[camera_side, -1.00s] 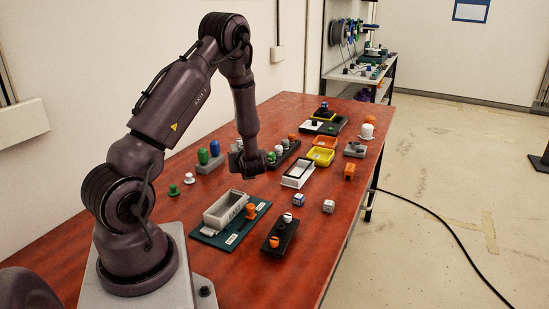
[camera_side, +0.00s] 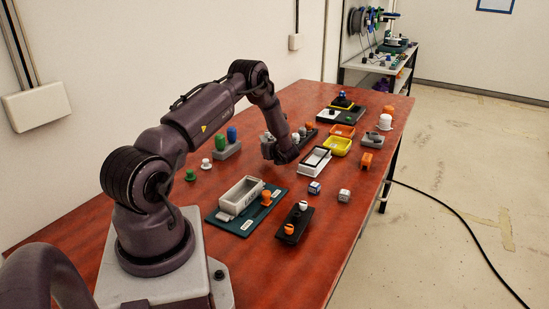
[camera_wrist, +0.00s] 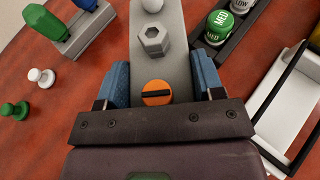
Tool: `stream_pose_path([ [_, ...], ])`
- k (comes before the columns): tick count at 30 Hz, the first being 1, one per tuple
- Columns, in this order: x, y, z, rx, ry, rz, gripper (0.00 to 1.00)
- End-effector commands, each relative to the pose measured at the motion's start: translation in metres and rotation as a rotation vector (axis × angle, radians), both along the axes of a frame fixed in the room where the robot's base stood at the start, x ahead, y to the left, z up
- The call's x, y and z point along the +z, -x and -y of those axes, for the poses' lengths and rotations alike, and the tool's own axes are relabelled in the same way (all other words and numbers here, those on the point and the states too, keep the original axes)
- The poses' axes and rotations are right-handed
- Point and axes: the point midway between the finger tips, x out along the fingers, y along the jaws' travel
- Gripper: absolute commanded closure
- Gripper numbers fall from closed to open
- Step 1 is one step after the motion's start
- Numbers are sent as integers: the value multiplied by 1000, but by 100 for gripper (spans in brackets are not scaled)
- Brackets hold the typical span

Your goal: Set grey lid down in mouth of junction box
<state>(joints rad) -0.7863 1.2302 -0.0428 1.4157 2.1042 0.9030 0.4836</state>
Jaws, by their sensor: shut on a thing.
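My gripper (camera_wrist: 161,85) is low over the table, behind the junction box in the side view (camera_side: 284,156). Its blue pads close on the sides of a long grey piece, which I take for the grey lid (camera_wrist: 180,72). An orange slotted disc (camera_wrist: 156,92) shows between the pads. A grey hex knob and a white ball show farther along; I cannot tell whether they belong to the same piece. The junction box (camera_side: 240,196) is a grey open rectangular box on a teal base (camera_side: 228,222), its mouth up, apart from my gripper and nearer the camera.
A white open tray (camera_side: 314,163) stands just right of my gripper. A dark rack (camera_wrist: 228,50) with green and grey caps is close by. A grey stand (camera_side: 229,151) holds green and blue pieces. An orange peg (camera_side: 266,197) stands beside the box, a black block (camera_side: 293,224) in front.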

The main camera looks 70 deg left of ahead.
Motion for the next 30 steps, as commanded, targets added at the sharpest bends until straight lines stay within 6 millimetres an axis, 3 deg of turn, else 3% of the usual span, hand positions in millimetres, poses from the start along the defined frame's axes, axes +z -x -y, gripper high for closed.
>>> stream_pose_path([
  [5,-10,-3,-7,3,0,1,69],
  [12,-38,-4,-7,1,-1,1,69],
  [23,-41,-4,-6,0,-1,1,69],
  [24,-42,-4,-6,0,0,1,36],
  [27,-42,-4,-6,0,0,1,13],
  [30,-42,-4,-6,0,0,1,13],
])
